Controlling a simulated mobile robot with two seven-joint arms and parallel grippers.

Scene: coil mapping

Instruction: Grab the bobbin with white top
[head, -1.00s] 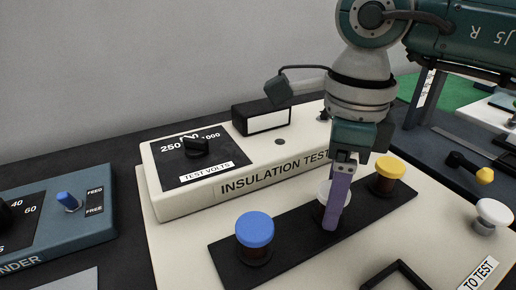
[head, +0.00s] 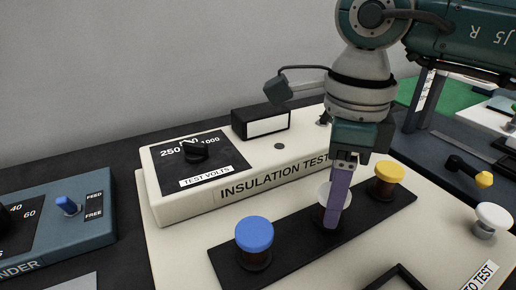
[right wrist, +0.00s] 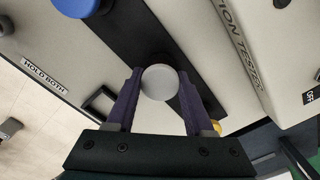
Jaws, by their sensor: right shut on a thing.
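The bobbin with the white top (head: 323,190) stands in the middle of the black strip (head: 290,225), between a blue-topped bobbin (head: 254,235) and a yellow-topped bobbin (head: 388,174). My right gripper (head: 332,218) reaches down from above and is shut on the white-topped bobbin. In the head view its purple finger hides much of that bobbin. In the right wrist view the round white top (right wrist: 160,82) lies between the two purple fingers of the gripper (right wrist: 160,76). The bobbin's lower part is hidden there. My left gripper is not in view.
The insulation tester (head: 235,180) stands behind the strip, with a knob and a black box (head: 261,121) on top. A blue-grey unit (head: 85,212) is at the left. A white knob (head: 492,217) and a black frame (head: 398,275) are at the right and front.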

